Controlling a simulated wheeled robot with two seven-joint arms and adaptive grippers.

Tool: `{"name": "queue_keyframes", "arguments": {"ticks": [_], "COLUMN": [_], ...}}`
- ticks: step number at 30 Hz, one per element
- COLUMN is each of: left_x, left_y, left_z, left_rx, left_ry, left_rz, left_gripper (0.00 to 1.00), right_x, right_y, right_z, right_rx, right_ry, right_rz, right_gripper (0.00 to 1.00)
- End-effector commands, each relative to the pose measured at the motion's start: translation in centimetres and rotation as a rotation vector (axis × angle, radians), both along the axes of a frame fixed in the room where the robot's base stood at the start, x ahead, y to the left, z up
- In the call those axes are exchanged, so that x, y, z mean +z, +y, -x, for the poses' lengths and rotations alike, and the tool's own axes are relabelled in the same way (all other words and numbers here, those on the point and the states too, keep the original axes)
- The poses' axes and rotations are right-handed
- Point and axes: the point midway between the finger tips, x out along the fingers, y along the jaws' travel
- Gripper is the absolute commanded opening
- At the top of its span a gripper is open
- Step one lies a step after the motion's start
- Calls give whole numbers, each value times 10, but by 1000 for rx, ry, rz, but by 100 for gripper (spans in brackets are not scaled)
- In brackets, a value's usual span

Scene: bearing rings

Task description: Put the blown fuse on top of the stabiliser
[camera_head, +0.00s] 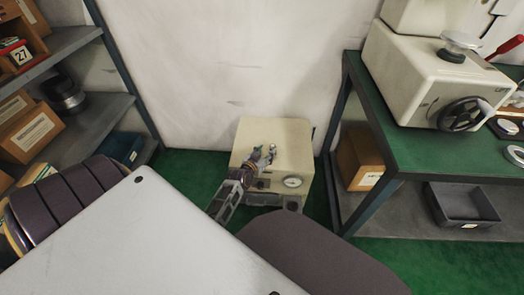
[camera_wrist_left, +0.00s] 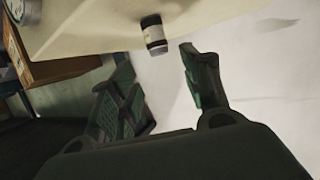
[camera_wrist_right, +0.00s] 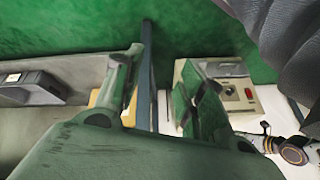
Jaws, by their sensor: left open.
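The stabiliser (camera_head: 245,140) is a cream box with a round gauge on its front, standing on the green floor by the wall. My left gripper (camera_head: 264,156) is over its top and open. In the left wrist view the fuse (camera_wrist_left: 153,35), a small pale cylinder with dark end caps, shows against the stabiliser's cream top near its edge. It lies just beyond the open fingertips (camera_wrist_left: 158,70), with no finger visibly touching it. I cannot make out the fuse surely in the head view. My right gripper (camera_wrist_right: 165,80) is open and empty; the stabiliser (camera_wrist_right: 248,98) shows behind it.
A green-topped bench (camera_head: 420,150) stands right, with a cream machine (camera_head: 430,75) on it and a grey bin (camera_head: 462,204) on its lower shelf. A cardboard box (camera_head: 358,160) sits beside the stabiliser. Grey shelving (camera_head: 85,125) with boxes stands left.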

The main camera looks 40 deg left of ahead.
Motion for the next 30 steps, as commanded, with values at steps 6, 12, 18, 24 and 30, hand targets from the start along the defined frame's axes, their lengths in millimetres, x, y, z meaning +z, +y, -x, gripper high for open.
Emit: {"name": "queue_keyframes", "arguments": {"ticks": [6, 12, 18, 24, 30], "left_x": [7, 10, 11, 11, 11], "left_y": [-3, -5, -5, -5, -5], "left_z": [18, 27, 29, 29, 29], "left_rx": [0, -1, -1, -1, -1], "left_ry": [1, 1, 0, 0, 0], "left_rz": [0, 0, 0, 0, 0], "left_gripper": [48, 48, 48, 48, 48], "right_x": [16, 23, 24, 24, 24], "right_y": [-5, -7, -8, -8, -7], "right_z": [1, 2, 3, 3, 2], "right_rx": [5, 7, 8, 8, 8], "right_ry": [18, 29, 37, 37, 34], "right_rz": [24, 36, 41, 41, 39], "right_gripper": [40, 40, 40, 40, 40]}}
